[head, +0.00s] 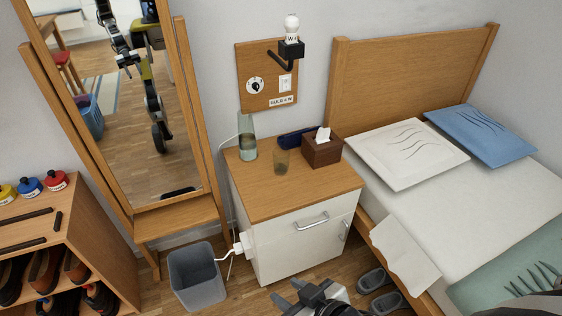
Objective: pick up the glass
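The glass (281,161), a small olive-tinted tumbler, stands upright on the wooden top of the nightstand (262,196). A taller greenish clear vessel (246,138) stands behind it to the left. My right gripper (288,292) is at the bottom edge of the view, in front of the nightstand and well short of the glass. Its two fingertips look apart with nothing between them. The lower part of my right arm is cut off by the frame. My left gripper does not show directly.
A brown tissue box (322,148) stands right of the glass, with a dark blue case (297,138) behind. A wall lamp panel (267,78) hangs above. The drawer handle (311,221) is in front. A bin (196,275), mirror (146,120) and bed (478,190) flank the nightstand.

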